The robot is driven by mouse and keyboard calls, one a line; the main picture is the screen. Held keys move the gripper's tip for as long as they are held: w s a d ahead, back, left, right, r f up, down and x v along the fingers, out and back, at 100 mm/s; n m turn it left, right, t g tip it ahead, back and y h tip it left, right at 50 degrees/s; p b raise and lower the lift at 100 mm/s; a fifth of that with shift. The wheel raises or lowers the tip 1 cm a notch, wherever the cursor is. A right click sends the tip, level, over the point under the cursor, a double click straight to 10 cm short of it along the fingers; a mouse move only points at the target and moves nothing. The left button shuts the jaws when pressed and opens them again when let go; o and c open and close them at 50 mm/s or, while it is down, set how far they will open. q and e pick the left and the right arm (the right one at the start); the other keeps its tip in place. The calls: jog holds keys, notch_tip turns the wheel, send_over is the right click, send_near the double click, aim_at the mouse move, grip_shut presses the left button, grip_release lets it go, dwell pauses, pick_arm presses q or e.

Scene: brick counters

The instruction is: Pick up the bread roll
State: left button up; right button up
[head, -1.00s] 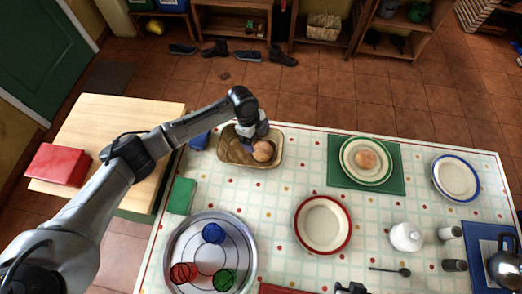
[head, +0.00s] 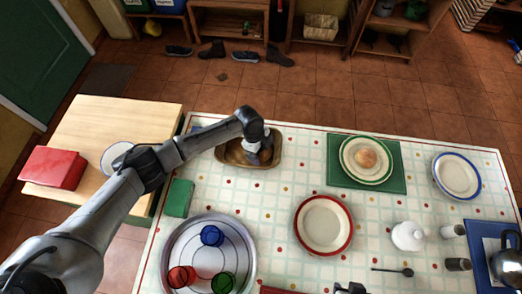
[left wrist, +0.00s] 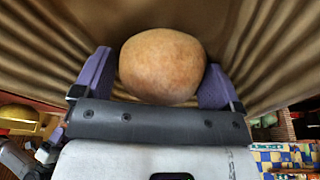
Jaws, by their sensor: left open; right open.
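A round brown bread roll (left wrist: 162,67) lies in the tan ribbed basket (head: 228,157) at the table's back left. My left gripper (head: 262,156) reaches down into the basket and hides this roll in the head view. In the left wrist view, the purple fingers of my left gripper (left wrist: 157,85) are open, one on each side of the roll. I cannot tell whether they touch it. Another roll (head: 366,157) sits on a green-rimmed plate (head: 346,172) on a green mat. Only a dark tip of my right gripper (head: 350,288) shows at the bottom edge.
The basket's walls surround my left gripper closely. A round metal tray (head: 186,243) with coloured glasses and a green block (head: 178,198) stand in front of it. A red-rimmed plate (head: 324,224) is at mid-table. The cloth just right of the basket is clear.

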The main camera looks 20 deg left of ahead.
pick_arm(q)
jog(key=shift+c, duration=0.2)
jog(key=shift+r, duration=0.1)
jog(key=c, duration=0.6)
jog(key=shift+c, duration=0.2)
